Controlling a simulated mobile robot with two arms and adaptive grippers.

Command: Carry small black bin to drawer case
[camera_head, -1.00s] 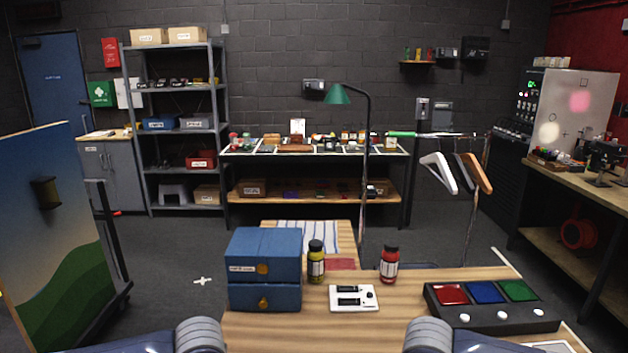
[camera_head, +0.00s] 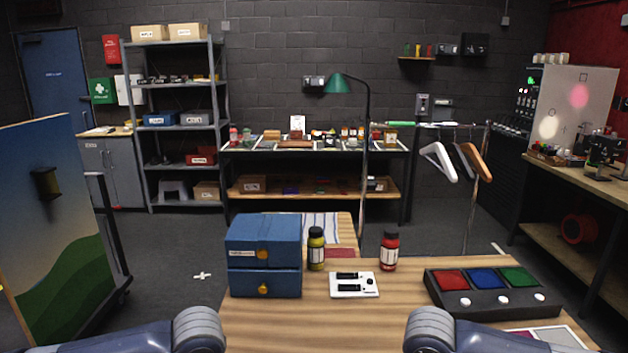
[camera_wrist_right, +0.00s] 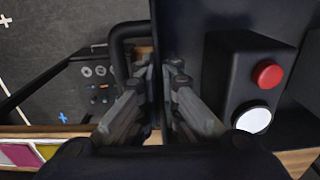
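In the right wrist view, the fingers of my right gripper (camera_wrist_right: 161,68) are closed on either side of a thin black wall, which looks like part of the small black bin (camera_wrist_right: 215,14). Most of the bin is outside the picture. In the head view only my two forearms show at the bottom. My left gripper is out of view.
On the table (camera_head: 350,325) stand a yellow bottle (camera_head: 316,250), a red bottle (camera_head: 389,252), a white switch panel (camera_head: 354,285) and a black three-button console (camera_head: 493,292). A black box with a red button (camera_wrist_right: 267,74) is right of the right gripper. A painted board (camera_head: 50,230) stands left.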

